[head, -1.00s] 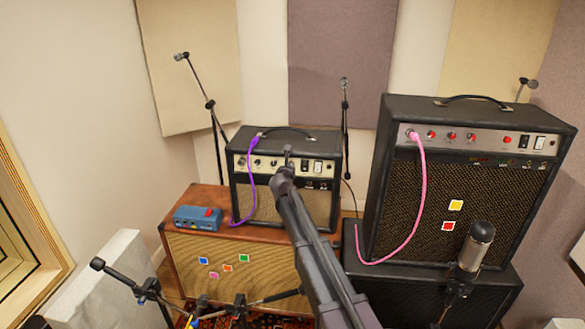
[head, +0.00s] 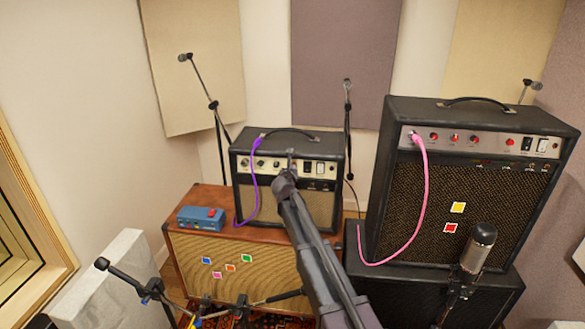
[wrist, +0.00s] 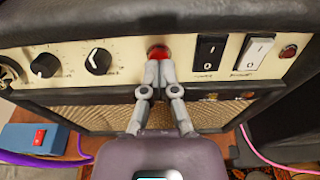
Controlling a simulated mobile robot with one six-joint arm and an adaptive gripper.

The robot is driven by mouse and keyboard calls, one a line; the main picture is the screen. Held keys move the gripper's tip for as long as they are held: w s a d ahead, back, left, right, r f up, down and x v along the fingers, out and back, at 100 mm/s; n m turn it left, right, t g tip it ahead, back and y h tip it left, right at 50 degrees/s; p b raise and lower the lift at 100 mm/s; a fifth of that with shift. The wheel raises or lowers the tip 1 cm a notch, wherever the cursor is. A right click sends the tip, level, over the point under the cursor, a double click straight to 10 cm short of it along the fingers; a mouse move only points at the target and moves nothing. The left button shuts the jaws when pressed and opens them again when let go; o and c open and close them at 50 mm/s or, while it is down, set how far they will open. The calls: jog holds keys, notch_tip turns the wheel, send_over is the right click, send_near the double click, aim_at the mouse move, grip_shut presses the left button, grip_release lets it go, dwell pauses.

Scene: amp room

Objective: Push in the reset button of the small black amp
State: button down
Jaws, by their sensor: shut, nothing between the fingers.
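The small black amp (head: 322,205) stands upright on a brown cabinet, with a cream control panel along the top of its front. In the wrist view, the red reset button (wrist: 158,51) sits on this panel between a black knob (wrist: 98,61) and a black switch (wrist: 210,52). My gripper (wrist: 158,66) is shut and empty. Its fingertips are at the button and cover its lower part. They look to be touching it, but I cannot tell how far in the button is. In the head view, my gripper (head: 290,158) hides the button.
A white switch (wrist: 254,54) and a red lamp (wrist: 288,52) are right of the button. A purple cable (head: 254,190) hangs at the amp's left. A blue pedal (head: 200,218) sits on the brown cabinet (head: 205,248). A larger black amp (head: 395,190) stands at right.

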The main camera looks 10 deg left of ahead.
jog(key=s+r+p, duration=0.2)
jog(key=s, duration=1)
jog(key=shift+a+r, duration=0.2)
jog(key=shift+a, duration=0.1)
jog(key=shift+s, duration=0.1)
jog(key=s+d+f+m+g+h+p, duration=0.1)
jog(key=s+d+f+m+g, duration=0.15)
jog(key=d+m, duration=0.4)
jog(key=s+d+f+m+g+h, duration=0.2)
jog(key=s+d+m, duration=0.2)
jog(key=d+m, duration=0.3)
jog(key=s+d+f+m+g+h+p, duration=0.1)
jog(key=s+d+f+m+g, duration=0.3)
jog(key=d, duration=0.4)
jog(key=s+d+f+m+g+y, duration=0.1)
jog(key=s+d+m+g+y, duration=0.1)
jog(key=s+m, duration=0.7)
jog(key=s+d+f+m+g+y+p, duration=0.1)
jog(key=s+d+f+m+g+y, duration=0.1)
jog(key=s+d+m+g, duration=0.3)
jog(key=s+m, duration=0.4)
jog(key=s, duration=0.2)
jog(key=shift+d+f+y, duration=0.15)
jog(key=shift+f+y, duration=0.05)
jog(key=shift+y, duration=0.1)
